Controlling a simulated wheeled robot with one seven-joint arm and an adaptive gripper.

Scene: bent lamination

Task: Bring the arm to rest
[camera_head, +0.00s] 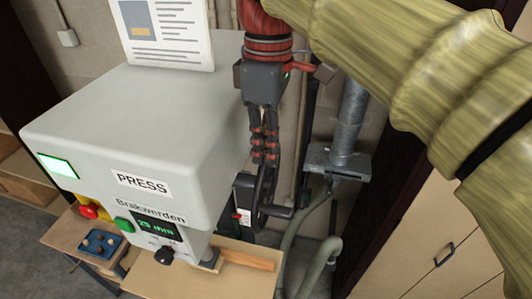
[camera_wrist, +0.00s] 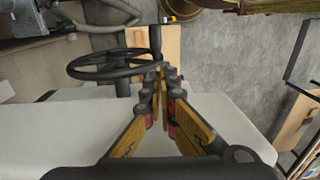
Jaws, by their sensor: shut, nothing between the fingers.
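My gripper (camera_head: 264,163) hangs fingers down at the right rear edge of the white press in the head view. In the wrist view my gripper (camera_wrist: 162,70) shows its fingers drawn together at the tips, with nothing between them. My yellow-green arm crosses the top right of the head view. The white press (camera_head: 150,110) carries a PRESS label and a lit display. Its pale top (camera_wrist: 50,130) also shows in the wrist view. A dark handwheel (camera_wrist: 110,66) is near the fingertips in the wrist view; whether they touch it I cannot tell.
A wooden bench (camera_head: 165,284) is below the press, with a blue tray (camera_head: 90,252) at left. A grey duct (camera_head: 350,115) and hoses stand right of the gripper. A pale cabinet (camera_head: 425,225) is at far right. Bare floor (camera_wrist: 225,65) shows in the wrist view.

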